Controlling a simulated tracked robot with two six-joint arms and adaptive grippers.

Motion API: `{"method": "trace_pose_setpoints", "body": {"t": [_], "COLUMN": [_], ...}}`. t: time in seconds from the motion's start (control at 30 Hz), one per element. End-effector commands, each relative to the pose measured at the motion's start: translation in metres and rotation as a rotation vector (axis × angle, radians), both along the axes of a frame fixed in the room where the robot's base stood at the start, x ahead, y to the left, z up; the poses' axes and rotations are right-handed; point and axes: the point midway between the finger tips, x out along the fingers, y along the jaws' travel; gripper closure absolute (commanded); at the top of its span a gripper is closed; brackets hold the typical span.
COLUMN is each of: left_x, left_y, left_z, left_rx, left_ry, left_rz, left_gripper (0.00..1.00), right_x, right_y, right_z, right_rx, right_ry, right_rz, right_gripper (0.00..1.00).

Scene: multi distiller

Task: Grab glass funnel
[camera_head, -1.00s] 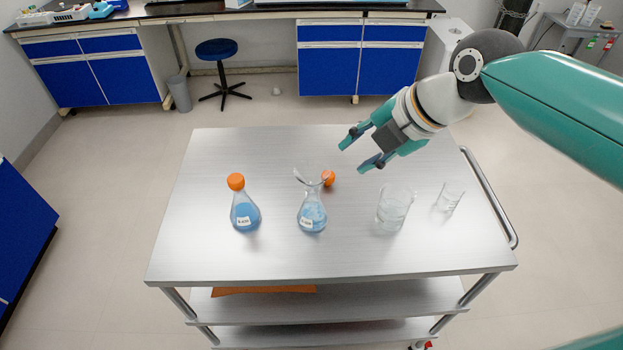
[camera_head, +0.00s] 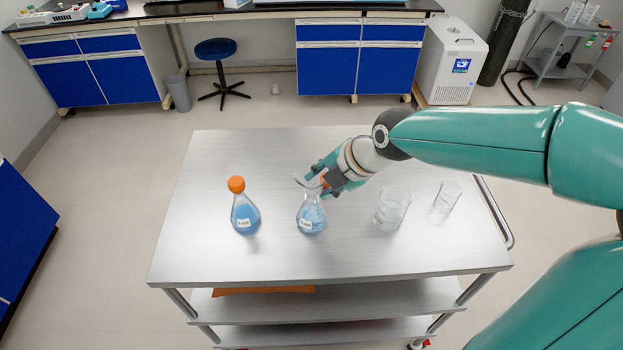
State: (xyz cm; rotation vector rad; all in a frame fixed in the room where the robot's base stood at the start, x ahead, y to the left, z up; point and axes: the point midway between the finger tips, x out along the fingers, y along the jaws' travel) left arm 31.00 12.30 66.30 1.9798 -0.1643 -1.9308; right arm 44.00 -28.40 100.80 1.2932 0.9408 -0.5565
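The clear glass funnel (camera_head: 306,182) sits in the mouth of a conical flask (camera_head: 311,215) of blue liquid, in the middle of the steel cart. My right gripper (camera_head: 319,182) comes in from the right at the height of the funnel, just beside or behind its rim. Its two fingers stand apart, one farther back and one nearer. I cannot tell whether they touch the glass. My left gripper is out of view.
A flask with an orange cap (camera_head: 244,213) stands to the left on the cart top (camera_head: 200,255). A larger glass beaker (camera_head: 392,210) and a smaller one (camera_head: 447,198) stand to the right, below my arm. The cart's front strip is clear.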

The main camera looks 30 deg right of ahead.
Motion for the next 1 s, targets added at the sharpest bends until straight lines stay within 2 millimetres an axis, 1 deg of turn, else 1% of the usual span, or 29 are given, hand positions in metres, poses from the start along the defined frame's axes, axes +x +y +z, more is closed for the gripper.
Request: {"method": "trace_pose_setpoints", "body": {"t": [0.2, 0.23, 0.37, 0.4, 0.43, 0.47, 0.83, 1.0], "left_x": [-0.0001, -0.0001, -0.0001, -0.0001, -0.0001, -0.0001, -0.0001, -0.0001], "left_y": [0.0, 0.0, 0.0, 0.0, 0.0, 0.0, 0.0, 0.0], "left_z": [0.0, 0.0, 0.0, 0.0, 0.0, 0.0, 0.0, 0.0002], "left_rx": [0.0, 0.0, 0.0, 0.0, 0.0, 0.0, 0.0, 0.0], "left_ry": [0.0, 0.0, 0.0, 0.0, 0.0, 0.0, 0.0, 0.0], "left_rz": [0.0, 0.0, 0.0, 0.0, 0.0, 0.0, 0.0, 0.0], "left_gripper": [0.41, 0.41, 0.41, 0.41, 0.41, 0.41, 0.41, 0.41], "right_x": [0.001, 0.0009, 0.0009, 0.0008, 0.0008, 0.0008, 0.0009, 0.0014], "right_y": [-0.0001, -0.0003, -0.0003, -0.0003, -0.0003, -0.0003, -0.0003, -0.0003], "right_z": [-0.0013, -0.0013, -0.0012, -0.0011, -0.0011, -0.0011, -0.0002, 0.0064], "right_rx": [0.0, 0.0, 0.0, 0.0, 0.0, 0.0, 0.0, -0.001], "right_ry": [-0.002, -0.002, -0.001, -0.001, -0.001, -0.001, -0.002, -0.003], "right_rz": [-0.001, -0.001, -0.001, -0.001, -0.001, -0.001, -0.001, 0.0], "right_gripper": [0.63, 0.65, 0.86, 0.93, 0.98, 1.0, 1.0, 1.0]}}
